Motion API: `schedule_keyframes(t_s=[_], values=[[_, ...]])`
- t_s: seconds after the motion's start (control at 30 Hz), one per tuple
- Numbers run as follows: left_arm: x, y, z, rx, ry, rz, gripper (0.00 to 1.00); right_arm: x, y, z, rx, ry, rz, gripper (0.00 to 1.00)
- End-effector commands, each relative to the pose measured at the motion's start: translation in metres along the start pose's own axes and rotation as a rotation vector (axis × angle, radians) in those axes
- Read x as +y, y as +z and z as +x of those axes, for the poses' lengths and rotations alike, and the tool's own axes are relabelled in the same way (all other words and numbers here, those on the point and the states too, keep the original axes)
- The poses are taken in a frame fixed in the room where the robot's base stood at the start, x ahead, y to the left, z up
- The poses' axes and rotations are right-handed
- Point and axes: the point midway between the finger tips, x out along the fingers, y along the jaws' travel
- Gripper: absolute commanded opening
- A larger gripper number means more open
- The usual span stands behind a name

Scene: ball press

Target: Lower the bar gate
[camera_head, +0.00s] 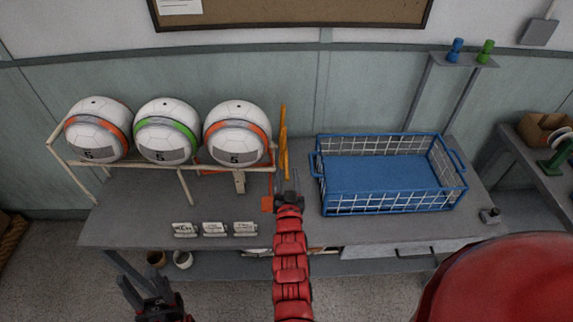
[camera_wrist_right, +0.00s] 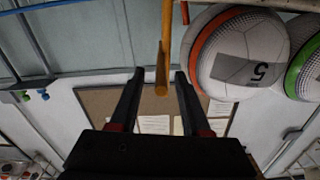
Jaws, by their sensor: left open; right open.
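The bar gate is a yellow-orange bar (camera_head: 283,142) standing upright at the right end of the ball rack, beside the rightmost ball. In the right wrist view the bar (camera_wrist_right: 162,60) runs down from the top edge, and its end shows between the two fingers without visible contact. My right gripper (camera_head: 289,188) is open and empty, near the lower part of the bar in the head view. It also shows open in the right wrist view (camera_wrist_right: 159,75). My left gripper (camera_head: 143,290) is open and empty, low at the left, in front of the table.
Several labelled white balls (camera_head: 168,130) sit in a row on the cream rack (camera_head: 120,165). A blue wire basket (camera_head: 390,208) stands right of the bar on the grey table (camera_head: 140,210). Small label plates (camera_head: 214,229) lie at the front. A corkboard (camera_head: 290,12) hangs behind.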

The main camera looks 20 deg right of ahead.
Motion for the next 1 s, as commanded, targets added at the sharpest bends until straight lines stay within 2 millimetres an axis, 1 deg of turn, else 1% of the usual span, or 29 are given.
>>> schedule_keyframes(t_s=[0.03, 0.1, 0.23, 0.37, 0.6, 0.67, 0.7, 0.87, 0.9, 1.0], values=[[0.000, 0.000, 0.003, 0.000, 0.000, 0.000, 0.50, 0.001, -0.002, 0.009, 0.002, 0.001, 0.000, 0.47], [0.000, -0.001, 0.003, 0.000, 0.000, 0.000, 0.50, 0.000, -0.001, 0.017, 0.000, 0.001, 0.001, 0.47], [0.000, -0.001, 0.004, 0.000, 0.000, 0.000, 0.50, 0.000, 0.000, 0.027, 0.000, 0.001, 0.001, 0.47], [0.000, -0.001, 0.004, 0.000, 0.000, 0.000, 0.50, -0.001, 0.001, 0.031, -0.001, -0.001, 0.001, 0.47], [0.000, -0.001, 0.004, 0.000, 0.000, 0.000, 0.50, -0.001, 0.000, 0.032, 0.000, -0.001, 0.000, 0.47], [0.000, -0.001, 0.004, 0.000, 0.000, 0.000, 0.50, -0.001, 0.000, 0.032, 0.000, -0.001, 0.000, 0.38], [0.000, -0.001, 0.004, 0.000, 0.000, 0.000, 0.50, -0.001, 0.000, 0.032, 0.000, -0.001, 0.000, 0.31], [0.000, -0.001, 0.004, 0.000, 0.000, 0.000, 0.50, -0.001, 0.000, 0.032, 0.000, -0.001, 0.000, 0.02], [0.000, -0.001, 0.004, 0.000, 0.000, 0.000, 0.50, -0.001, 0.000, 0.032, 0.000, -0.001, 0.000, 0.00], [0.000, -0.001, 0.004, 0.000, 0.000, 0.000, 0.50, -0.001, 0.000, 0.032, 0.000, -0.001, 0.000, 0.00]])
